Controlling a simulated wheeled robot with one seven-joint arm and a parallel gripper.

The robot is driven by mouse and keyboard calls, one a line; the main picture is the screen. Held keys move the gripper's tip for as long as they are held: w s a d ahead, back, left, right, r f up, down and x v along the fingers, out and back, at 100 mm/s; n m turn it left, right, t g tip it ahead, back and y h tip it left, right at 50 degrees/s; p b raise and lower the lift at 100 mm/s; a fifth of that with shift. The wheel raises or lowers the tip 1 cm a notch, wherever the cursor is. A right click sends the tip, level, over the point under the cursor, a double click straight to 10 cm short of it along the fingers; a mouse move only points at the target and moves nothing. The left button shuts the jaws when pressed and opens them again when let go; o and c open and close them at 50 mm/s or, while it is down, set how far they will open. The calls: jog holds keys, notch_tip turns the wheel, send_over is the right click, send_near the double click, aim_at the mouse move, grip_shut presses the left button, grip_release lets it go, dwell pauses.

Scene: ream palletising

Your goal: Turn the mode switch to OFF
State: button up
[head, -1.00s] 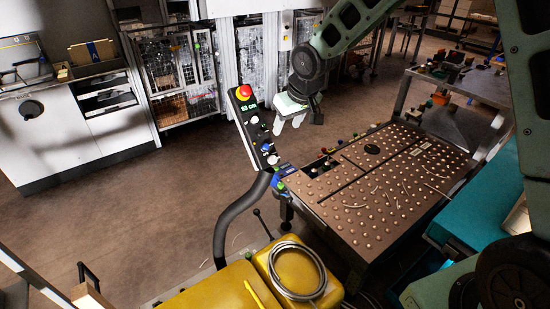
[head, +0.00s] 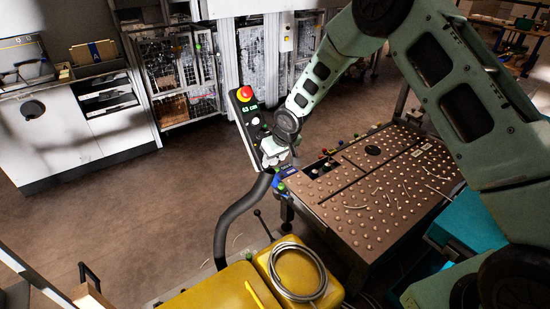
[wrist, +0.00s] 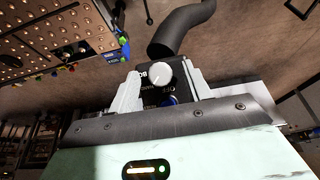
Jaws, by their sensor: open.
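The tilted black control panel (head: 239,110) has a red button (head: 246,92) at its top and a lit green display. My gripper (head: 270,158) is at its lower part and hides the lower knobs in the head view. In the wrist view, my open gripper (wrist: 162,80) has one pale finger on each side of a round silver-white knob (wrist: 161,74). White lettering beside this knob seems to include OFF, so it looks like the mode switch. Its setting and any finger contact cannot be told. A blue part shows just below it, partly hidden by the gripper.
A thick dark hose (head: 232,222) rises to the panel's lower end. A studded brown table (head: 375,190) stands close on the right. Yellow cases (head: 225,292) with a coiled cable are in front. The floor left of the panel is clear.

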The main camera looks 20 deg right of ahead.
jog(key=shift+f, duration=0.1)
jog(key=c, duration=1)
